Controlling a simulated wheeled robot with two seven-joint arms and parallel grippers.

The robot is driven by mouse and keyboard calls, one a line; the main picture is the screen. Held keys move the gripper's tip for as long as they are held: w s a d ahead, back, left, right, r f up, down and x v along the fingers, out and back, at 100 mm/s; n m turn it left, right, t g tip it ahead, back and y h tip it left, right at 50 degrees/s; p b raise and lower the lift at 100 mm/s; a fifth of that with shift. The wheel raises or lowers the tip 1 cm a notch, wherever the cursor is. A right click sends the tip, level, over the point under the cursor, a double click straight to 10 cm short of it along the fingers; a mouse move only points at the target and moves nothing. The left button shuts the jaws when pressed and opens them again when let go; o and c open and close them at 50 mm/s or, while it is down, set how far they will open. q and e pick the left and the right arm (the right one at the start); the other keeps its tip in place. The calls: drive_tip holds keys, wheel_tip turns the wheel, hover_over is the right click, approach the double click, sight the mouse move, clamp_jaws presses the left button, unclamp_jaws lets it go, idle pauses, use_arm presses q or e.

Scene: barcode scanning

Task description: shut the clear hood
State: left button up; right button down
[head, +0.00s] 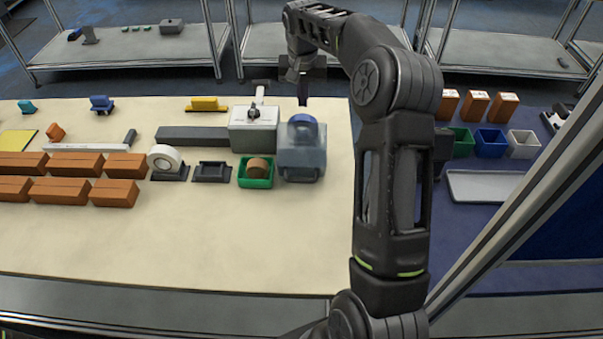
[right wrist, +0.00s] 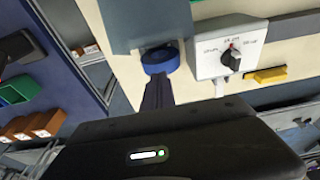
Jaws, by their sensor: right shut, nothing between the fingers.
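The clear hood (head: 301,165) is a grey, see-through box at the right end of the cream table. A round blue part (head: 302,127) shows at its far, upper side. In the right wrist view the hood (right wrist: 142,22) is at the top, with the blue part (right wrist: 161,60) at its edge. I cannot tell the hood's exact angle. My right gripper (head: 303,101) is shut and empty, pointing down just beyond the blue part. In the right wrist view its fingers (right wrist: 157,88) are together, close to the blue part; contact is unclear. My left gripper is not in view.
A white box with a dial (head: 254,128) stands left of the hood. A green tray (head: 256,182) with a brown roll and a tape dispenser (head: 165,163) are nearby. Brown boxes (head: 60,190) fill the left. The front of the table is clear.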

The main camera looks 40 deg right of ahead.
drive_tip(key=shift+w+d, duration=0.15)
drive_tip(key=shift+w+d+f, duration=0.3)
drive_tip(key=shift+w+d, duration=0.2)
drive_tip(key=shift+w, duration=0.1)
drive_tip(key=shift+w+d+f, duration=0.25)
drive_tip(key=shift+w+d, duration=0.25)
drive_tip(key=shift+w, duration=0.1)
drive_tip(key=shift+r, duration=0.15)
idle(0.4)
drive_tip(key=shift+r, duration=2.4)
